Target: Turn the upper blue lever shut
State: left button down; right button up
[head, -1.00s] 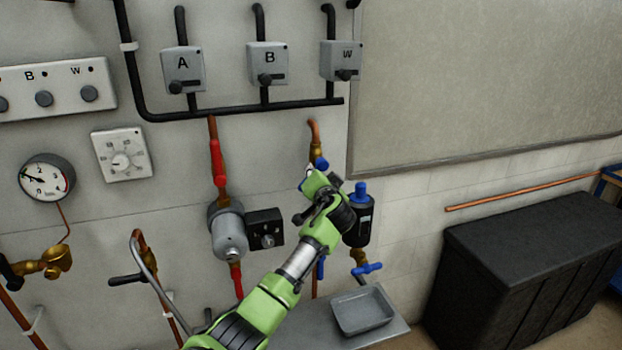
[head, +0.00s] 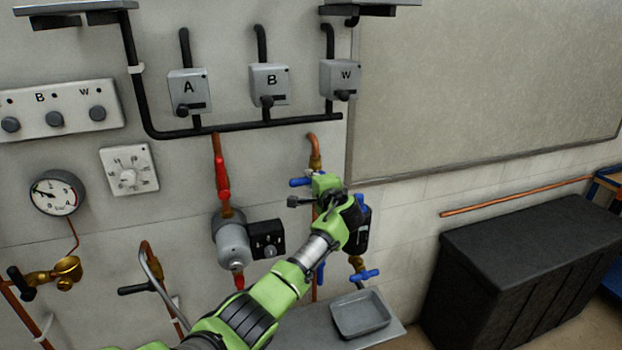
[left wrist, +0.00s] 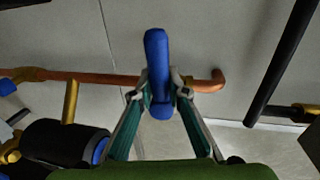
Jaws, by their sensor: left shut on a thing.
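The upper blue lever (head: 299,182) sits on the copper pipe (head: 314,150) below box W. In the head view it sticks out to the left of the pipe. In the left wrist view the blue lever (left wrist: 156,55) stands crosswise to the copper pipe (left wrist: 90,78). My left gripper (head: 314,188) is at the lever, shut on it; in the left wrist view its two fingers (left wrist: 160,92) are on either side of it. My gripper and forearm hide the valve body and part of the pipe below. My right gripper is not in view.
A black canister (head: 362,235) with blue parts is just right of my gripper. A lower blue handle (head: 365,275) is below it, above a grey tray (head: 361,314). A grey pump (head: 233,243) is to the left. A black chest (head: 520,260) stands at right.

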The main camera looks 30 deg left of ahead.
pick_arm(q)
jog(key=shift+r, duration=0.1)
dwell(0.5)
jog(key=c, duration=1.9)
grip_release()
jog(key=v, duration=1.2)
jog(key=shift+d, duration=0.1)
